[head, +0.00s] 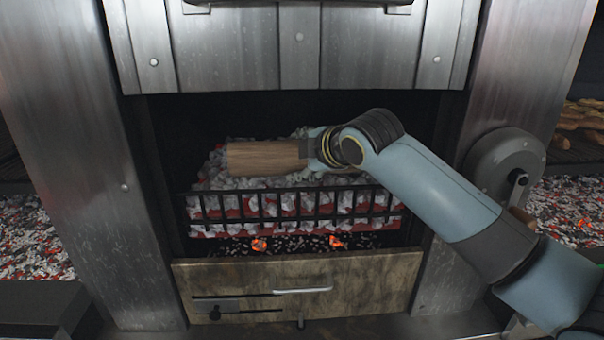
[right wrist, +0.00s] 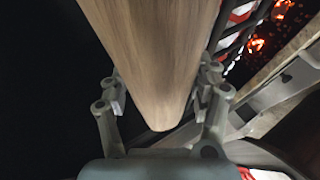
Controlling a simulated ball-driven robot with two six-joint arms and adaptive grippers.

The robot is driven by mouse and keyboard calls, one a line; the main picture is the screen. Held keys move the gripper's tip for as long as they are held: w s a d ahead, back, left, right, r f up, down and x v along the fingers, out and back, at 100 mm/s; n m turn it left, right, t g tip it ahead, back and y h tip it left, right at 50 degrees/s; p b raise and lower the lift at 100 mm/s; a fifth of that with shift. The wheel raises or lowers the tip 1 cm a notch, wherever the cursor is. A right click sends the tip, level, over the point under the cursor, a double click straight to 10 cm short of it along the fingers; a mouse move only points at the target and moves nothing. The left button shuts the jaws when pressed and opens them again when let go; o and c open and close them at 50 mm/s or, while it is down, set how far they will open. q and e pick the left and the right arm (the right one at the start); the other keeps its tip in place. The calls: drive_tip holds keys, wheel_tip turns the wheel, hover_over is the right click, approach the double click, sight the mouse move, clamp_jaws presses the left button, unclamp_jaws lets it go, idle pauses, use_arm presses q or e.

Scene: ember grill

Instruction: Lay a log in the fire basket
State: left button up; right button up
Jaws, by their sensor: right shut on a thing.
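A brown wooden log (head: 265,158) lies level above the grey and red coals in the fire basket (head: 290,206), behind its black front bars. I cannot tell whether it touches the coals. My right gripper (head: 312,150) reaches in from the right and is shut on the log's right end. In the right wrist view the log (right wrist: 155,60) runs up the picture between the two fingers of the right gripper (right wrist: 160,105). My left gripper is not in view.
A metal hood door (head: 300,45) hangs above the opening, with steel posts on both sides. Below the basket are glowing embers (head: 259,244) and a worn front panel (head: 300,285) with a handle. A round wheel (head: 507,165) sits on the right post.

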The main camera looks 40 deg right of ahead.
drive_tip(key=shift+w+d+f+b, duration=0.95)
drive_tip(key=shift+w+d+b, duration=0.45)
drive_tip(key=shift+w+b, duration=0.75)
drive_tip(key=shift+w+d+f+b, duration=0.9)
drive_tip(key=shift+w+d+b, duration=0.5)
drive_tip(key=shift+w+b, duration=0.75)
drive_tip(key=shift+w+d+f+b, duration=0.95)
drive_tip(key=shift+w+d+b, duration=0.65)
drive_tip(key=shift+w, duration=0.95)
drive_tip(key=shift+a, duration=0.2)
drive_tip(key=o, duration=1.7)
drive_tip(key=shift+o, duration=0.3)
drive_tip(key=shift+s+f, duration=0.15)
drive_tip(key=shift+f, duration=0.05)
drive_tip(key=shift+r, duration=0.1)
